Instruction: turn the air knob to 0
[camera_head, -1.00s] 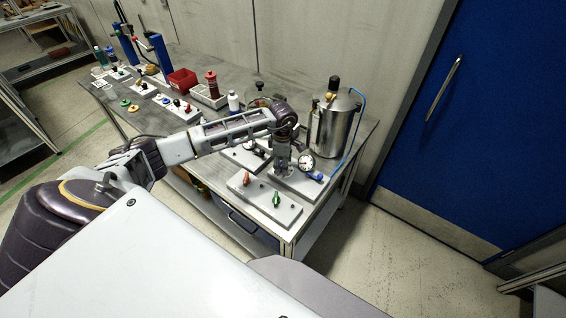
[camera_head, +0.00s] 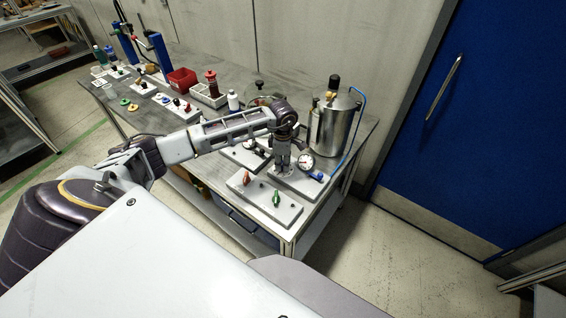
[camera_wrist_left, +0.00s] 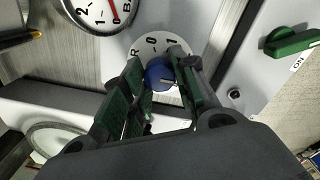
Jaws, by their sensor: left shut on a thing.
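The air knob (camera_wrist_left: 160,76) is a blue round knob on a white dial plate (camera_wrist_left: 202,47) in the left wrist view. Dial marks, including a 0, show above it, and a short pale mark shows on its lower right. My left gripper (camera_wrist_left: 164,84) has its two dark green-padded fingers on either side of the knob, shut on it. In the head view my left gripper (camera_head: 282,168) points down over the panel and hides the knob. A gauge (camera_head: 306,162) with a white face stands just right of it. My right gripper is not in view.
A panel with a red handle (camera_head: 246,178) and a green handle (camera_head: 276,198) lies in front of the gripper. A steel tank (camera_head: 338,125) with a blue hose (camera_head: 359,125) stands behind to the right. Red and white bins and small fittings fill the bench's left part.

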